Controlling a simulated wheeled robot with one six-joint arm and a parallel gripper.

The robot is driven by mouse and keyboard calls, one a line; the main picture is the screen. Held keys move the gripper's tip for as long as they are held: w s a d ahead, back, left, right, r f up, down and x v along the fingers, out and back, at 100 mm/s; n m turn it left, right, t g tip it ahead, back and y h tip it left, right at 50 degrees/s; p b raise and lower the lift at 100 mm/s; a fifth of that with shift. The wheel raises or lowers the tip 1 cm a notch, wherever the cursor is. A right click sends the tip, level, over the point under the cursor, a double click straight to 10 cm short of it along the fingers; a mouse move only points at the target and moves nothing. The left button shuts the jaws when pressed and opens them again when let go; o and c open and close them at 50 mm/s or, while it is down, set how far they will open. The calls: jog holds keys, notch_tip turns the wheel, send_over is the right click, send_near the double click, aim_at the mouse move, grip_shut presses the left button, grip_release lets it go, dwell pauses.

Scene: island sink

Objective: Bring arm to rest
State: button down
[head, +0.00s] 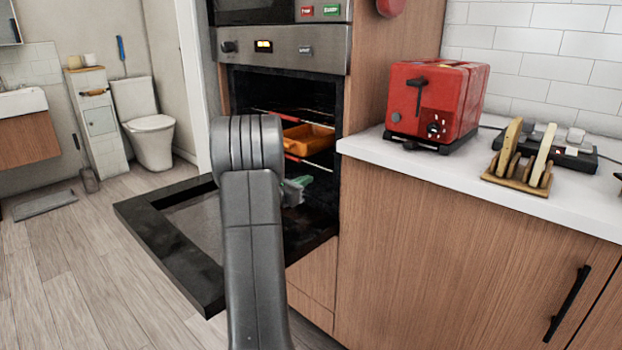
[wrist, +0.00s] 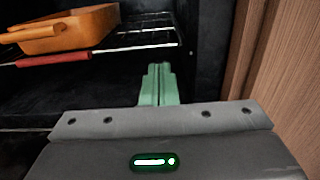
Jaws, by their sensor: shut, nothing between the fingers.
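My gripper (wrist: 159,72) shows in the wrist view with its green fingers together and nothing between them. In the head view it shows as a small green part (head: 299,183) beside my grey arm, in front of the oven opening. My arm reaches up from the bottom of the head view and hides part of the open oven door. An orange baking dish (head: 309,140) sits on a rack inside the oven, beyond my gripper. The dish also shows at the upper left of the wrist view (wrist: 66,30), apart from the fingers.
The oven door (head: 165,250) is folded down, with my arm over it. A wooden cabinet (head: 450,270) stands right of the oven. A red toaster (head: 436,100) and a wooden rack with bread slices (head: 515,172) stand on the white counter.

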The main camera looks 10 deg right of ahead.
jog(key=v, duration=0.6)
jog(key=shift+a+p, duration=0.2)
jog(key=shift+p, duration=0.25)
jog(key=shift+s+d+f, duration=0.1)
